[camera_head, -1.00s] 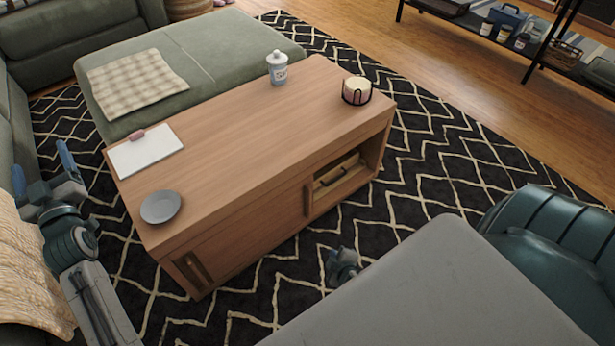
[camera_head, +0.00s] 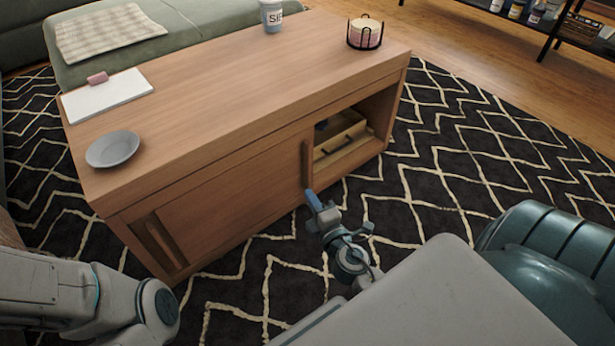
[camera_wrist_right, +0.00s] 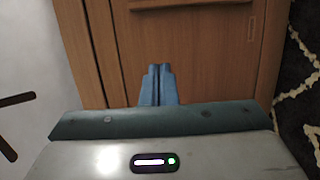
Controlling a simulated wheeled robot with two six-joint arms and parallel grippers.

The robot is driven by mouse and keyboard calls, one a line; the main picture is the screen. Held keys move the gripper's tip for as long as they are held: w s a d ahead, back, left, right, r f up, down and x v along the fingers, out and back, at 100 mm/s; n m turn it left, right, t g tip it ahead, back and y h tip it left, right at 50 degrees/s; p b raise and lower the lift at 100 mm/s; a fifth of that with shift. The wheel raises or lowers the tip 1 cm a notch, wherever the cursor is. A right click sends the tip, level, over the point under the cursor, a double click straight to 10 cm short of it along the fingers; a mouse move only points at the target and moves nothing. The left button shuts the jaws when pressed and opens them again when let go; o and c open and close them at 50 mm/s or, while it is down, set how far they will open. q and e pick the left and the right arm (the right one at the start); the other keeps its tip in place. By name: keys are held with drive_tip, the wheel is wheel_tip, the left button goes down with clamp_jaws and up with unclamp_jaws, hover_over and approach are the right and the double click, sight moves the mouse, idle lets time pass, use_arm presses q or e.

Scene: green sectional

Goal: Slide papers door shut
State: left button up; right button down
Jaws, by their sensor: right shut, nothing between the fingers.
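The low wooden table has a sliding door (camera_head: 235,190) on its front, pushed left, with an upright wooden handle (camera_head: 306,163) at its right edge. The compartment to the right of it stands open. A light wooden box (camera_head: 340,145) with a dark handle shows inside. My right gripper (camera_head: 314,200) is shut and empty, its blue fingertips near the lower end of the door handle; I cannot tell if they touch. In the right wrist view the shut fingers (camera_wrist_right: 158,82) point at wooden panels. My left gripper is out of view; my left arm shows at lower left.
A plate (camera_head: 112,149), a white pad (camera_head: 107,96), a cup (camera_head: 271,14) and a candle in a wire holder (camera_head: 365,33) stand on the tabletop. A second upright handle (camera_head: 160,243) is at the front's left end. Patterned rug (camera_head: 450,170) lies clear to the right.

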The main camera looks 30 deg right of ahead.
drive_tip(key=p, duration=0.2)
approach(300, 154)
drive_tip(key=w+a, duration=0.1)
drive_tip(key=w, duration=0.1)
drive_tip(key=w+a, duration=0.2)
drive_tip(key=shift+r, duration=0.2)
drive_tip(key=d, duration=0.1)
drive_tip(key=w+d+b, duration=0.1)
drive_tip(key=d, duration=0.1)
drive_tip(key=shift+f, duration=0.2)
drive_tip(key=shift+d+r, duration=0.1)
drive_tip(key=shift+d, duration=0.4)
